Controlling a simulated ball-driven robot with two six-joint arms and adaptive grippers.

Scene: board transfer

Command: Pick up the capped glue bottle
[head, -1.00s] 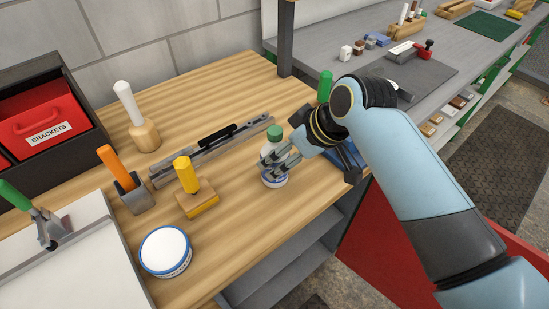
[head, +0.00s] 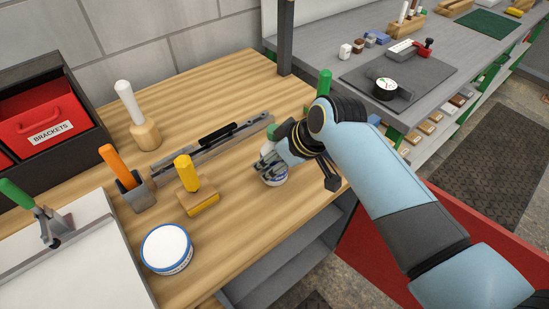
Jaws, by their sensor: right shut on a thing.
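The glue bottle (head: 276,181) is white with a blue band at its base and a green cap (head: 271,131). It stands upright near the right edge of the wooden bench (head: 225,232). My right gripper (head: 267,165) comes in from the right and is shut on the bottle's body. Its fingers and wrist hide much of the bottle's middle and upper part. The base looks to be on or very near the bench top. My left gripper is not in view.
Close left of the bottle are a yellow-handled block (head: 197,202) and a long grey metal bar tool (head: 195,153). A round white tub (head: 166,247) is at the front. A green-handled tool (head: 324,82) stands behind my right wrist.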

